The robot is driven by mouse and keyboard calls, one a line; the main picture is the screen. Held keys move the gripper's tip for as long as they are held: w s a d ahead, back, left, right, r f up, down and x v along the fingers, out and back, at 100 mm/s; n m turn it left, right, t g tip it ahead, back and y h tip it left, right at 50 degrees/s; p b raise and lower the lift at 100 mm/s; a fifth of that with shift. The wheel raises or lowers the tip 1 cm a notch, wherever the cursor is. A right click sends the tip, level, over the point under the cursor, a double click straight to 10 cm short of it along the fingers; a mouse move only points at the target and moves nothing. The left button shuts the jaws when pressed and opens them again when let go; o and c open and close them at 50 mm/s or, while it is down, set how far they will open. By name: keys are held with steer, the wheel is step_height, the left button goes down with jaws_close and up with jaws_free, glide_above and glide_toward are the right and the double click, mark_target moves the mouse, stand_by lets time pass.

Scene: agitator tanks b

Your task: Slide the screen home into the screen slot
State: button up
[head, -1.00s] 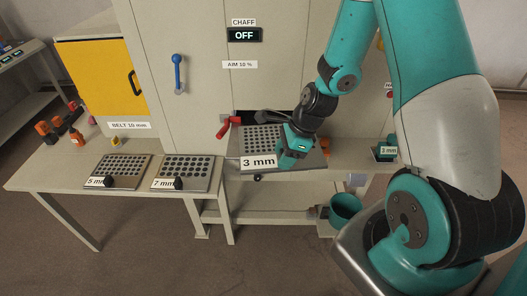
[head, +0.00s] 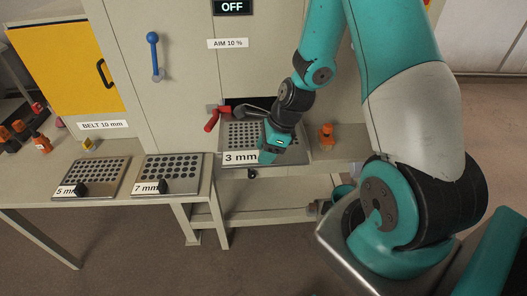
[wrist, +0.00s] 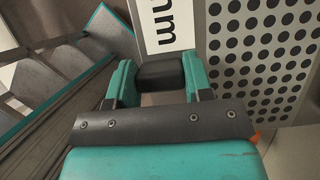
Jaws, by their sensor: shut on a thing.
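The 3 mm screen (head: 246,133) is a grey perforated plate with a white "3 mm" label on its front. It lies in front of the dark screen slot (head: 236,102) in the cabinet, with its far edge at or in the opening; I cannot tell how deep. My gripper (head: 272,151) is at its front edge, right of the label. In the wrist view the gripper (wrist: 160,80) is shut on the screen's black knob (wrist: 160,72), with the perforated plate (wrist: 262,50) to the right. The slot's inside is hidden.
The 5 mm screen (head: 92,176) and 7 mm screen (head: 168,172) lie on the bench at left. A red handle (head: 212,118) sits just left of the slot. An orange item (head: 326,136) stands right of the screen. A blue lever (head: 154,56) is on the cabinet.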

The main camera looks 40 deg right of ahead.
steer(key=shift+d+r, duration=0.1)
steer(key=shift+w+d+p, duration=0.25)
steer(key=shift+w+d, duration=0.25)
steer(key=shift+w, duration=0.3)
steer(key=shift+w+d+p, duration=0.25)
steer(key=shift+w+d, duration=0.3)
steer(key=shift+w, duration=0.3)
steer(key=shift+w+d+p, duration=0.25)
steer(key=shift+w+d, duration=0.25)
steer(key=shift+w, duration=0.3)
steer(key=shift+p, duration=0.35)
steer(key=shift+w+d, duration=0.25)
steer(key=shift+w, duration=0.1)
steer(key=shift+w+d, duration=0.1)
steer(key=shift+w+d, duration=1.3)
steer(key=shift+w, duration=0.65)
steer(key=shift+w+d, duration=1.35)
steer(key=shift+w, duration=0.55)
steer(key=shift+w+d, duration=1.3)
steer(key=shift+w, duration=0.65)
